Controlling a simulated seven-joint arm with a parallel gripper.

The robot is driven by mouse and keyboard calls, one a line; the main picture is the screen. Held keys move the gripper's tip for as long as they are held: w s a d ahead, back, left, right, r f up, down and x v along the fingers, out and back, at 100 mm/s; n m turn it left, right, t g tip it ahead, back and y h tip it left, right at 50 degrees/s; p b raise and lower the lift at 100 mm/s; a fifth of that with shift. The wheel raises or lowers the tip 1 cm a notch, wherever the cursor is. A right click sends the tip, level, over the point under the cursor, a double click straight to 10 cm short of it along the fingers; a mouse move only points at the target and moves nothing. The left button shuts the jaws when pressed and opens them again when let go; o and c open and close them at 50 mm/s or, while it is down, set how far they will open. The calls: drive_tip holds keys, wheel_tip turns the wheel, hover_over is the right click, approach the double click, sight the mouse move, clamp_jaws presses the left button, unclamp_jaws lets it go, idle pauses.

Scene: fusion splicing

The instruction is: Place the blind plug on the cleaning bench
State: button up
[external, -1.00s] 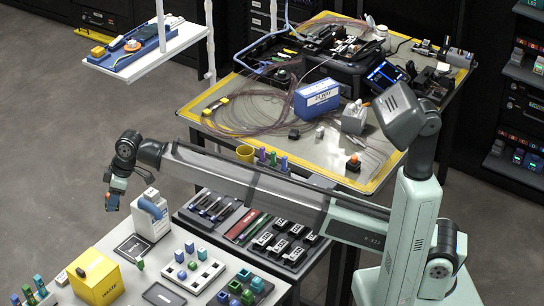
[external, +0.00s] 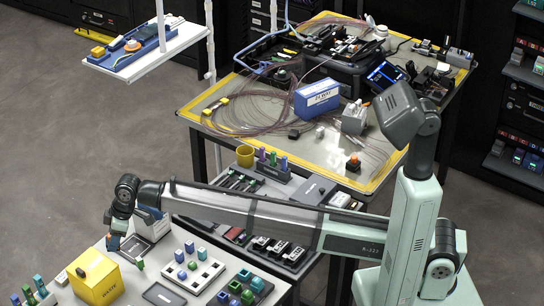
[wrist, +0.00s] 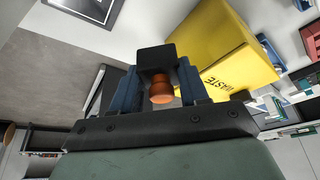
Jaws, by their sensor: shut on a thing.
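The blind plug appears to be the black block with an orange round knob (wrist: 159,89) in the wrist view. My gripper (wrist: 157,84) is shut on it, with a blue finger on each side. In the external view my gripper (external: 113,242) hangs low near the left edge of the white bench (external: 205,290), left of the dark-framed square (external: 152,252). The plug is too small there to make out clearly. I cannot tell whether it touches the bench. The cleaning bench appears to be this white bench; no label confirms it.
A yellow waste box (external: 95,279) stands close to my gripper; it also shows in the wrist view (wrist: 228,50). A white holder with pegs (external: 192,270), coloured cups (external: 245,288) and a grey tray (external: 164,295) stand to the right. Blue and green pieces (external: 35,290) stand at far left.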

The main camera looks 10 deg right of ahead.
sight(122, 269)
drive_tip(key=shift+f, duration=5.05)
drive_tip(key=shift+f, duration=0.1)
drive_tip(key=o, duration=1.1)
drive_tip(key=v, duration=1.2)
